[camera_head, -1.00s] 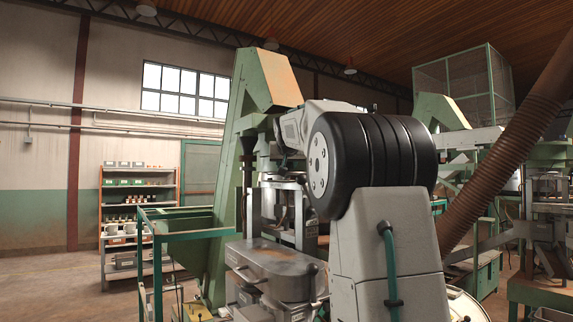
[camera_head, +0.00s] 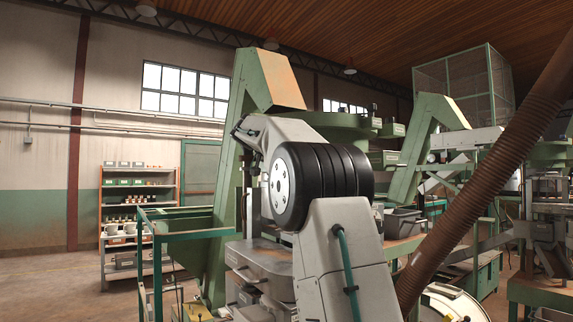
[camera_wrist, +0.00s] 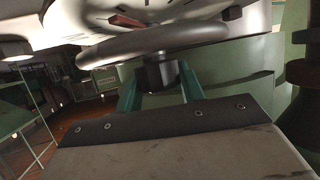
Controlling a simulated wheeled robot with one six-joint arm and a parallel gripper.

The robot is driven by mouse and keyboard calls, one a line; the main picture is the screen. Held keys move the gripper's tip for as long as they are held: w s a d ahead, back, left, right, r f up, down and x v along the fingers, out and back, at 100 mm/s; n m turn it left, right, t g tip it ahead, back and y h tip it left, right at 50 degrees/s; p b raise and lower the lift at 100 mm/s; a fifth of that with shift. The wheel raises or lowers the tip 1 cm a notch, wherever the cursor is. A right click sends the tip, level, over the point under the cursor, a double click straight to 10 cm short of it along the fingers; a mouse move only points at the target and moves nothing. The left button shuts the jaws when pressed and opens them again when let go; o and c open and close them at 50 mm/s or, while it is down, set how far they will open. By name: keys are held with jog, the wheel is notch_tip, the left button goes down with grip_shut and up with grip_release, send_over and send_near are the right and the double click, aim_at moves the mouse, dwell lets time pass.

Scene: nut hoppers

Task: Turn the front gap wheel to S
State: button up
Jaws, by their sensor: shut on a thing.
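In the wrist view, the gap wheel (camera_wrist: 150,43) is a grey rounded rim seen close up and edge-on. A pale dial (camera_wrist: 160,14) with dark tick marks and a red pointer (camera_wrist: 127,20) lies just above it. No letter on the dial can be read, so I cannot tell the setting. A short dark cylinder (camera_wrist: 160,74) hangs below the rim. My gripper (camera_wrist: 160,86) has its two teal fingers on either side of this cylinder and is shut on it. In the head view, my own arm hides the wheel and the gripper.
A green sloping machine housing (camera_head: 270,80) stands behind my arm. A green railing (camera_head: 158,265) is at left, with a loaded shelf (camera_head: 138,215) beyond it. A thick brown hose (camera_head: 470,210) crosses at right. Open floor (camera_head: 60,285) lies at far left.

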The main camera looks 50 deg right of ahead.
jog(key=m+g, duration=0.2)
jog(key=g, duration=0.1)
jog(key=m+g, duration=0.2)
jog(key=m, duration=0.1)
jog(key=shift+w+f+g+y, duration=0.1)
jog(key=shift+f+g+y, duration=0.05)
jog(key=shift+g+y, duration=0.2)
jog(key=shift+g, duration=0.25)
jog(key=o, duration=1)
jog(key=shift+c, duration=0.2)
jog(key=shift+a+r, duration=0.25)
jog(key=shift+a, duration=0.1)
jog(key=v, duration=0.7)
jog(key=shift+a, duration=0.15)
